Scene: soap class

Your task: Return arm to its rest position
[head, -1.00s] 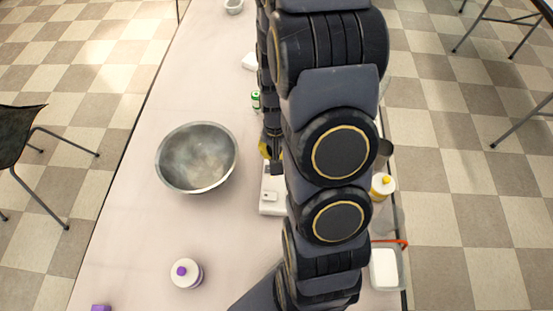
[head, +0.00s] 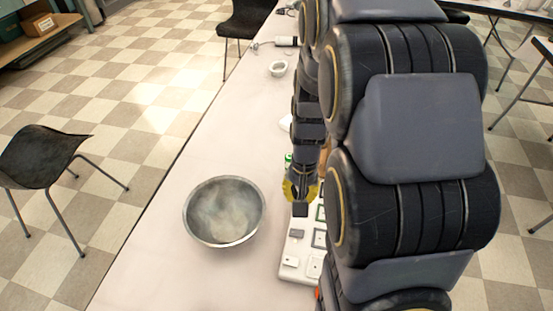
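My gripper (head: 301,197) hangs at the end of my arm, pointing down over the table. It is dark with yellow parts near the fingers. It sits to the right of the metal bowl (head: 224,211) and just above the far end of a white power-strip-like block (head: 298,258). The fingers are small and partly hidden, so I cannot tell whether they are open or shut. No held object shows. My arm covers much of the right side of the picture.
The pale table (head: 150,265) is bare to the left of the bowl. A green-capped item (head: 288,161) stands behind my gripper. A small white bowl (head: 278,69) sits farther back. Black chairs (head: 42,155) stand off the table's left side.

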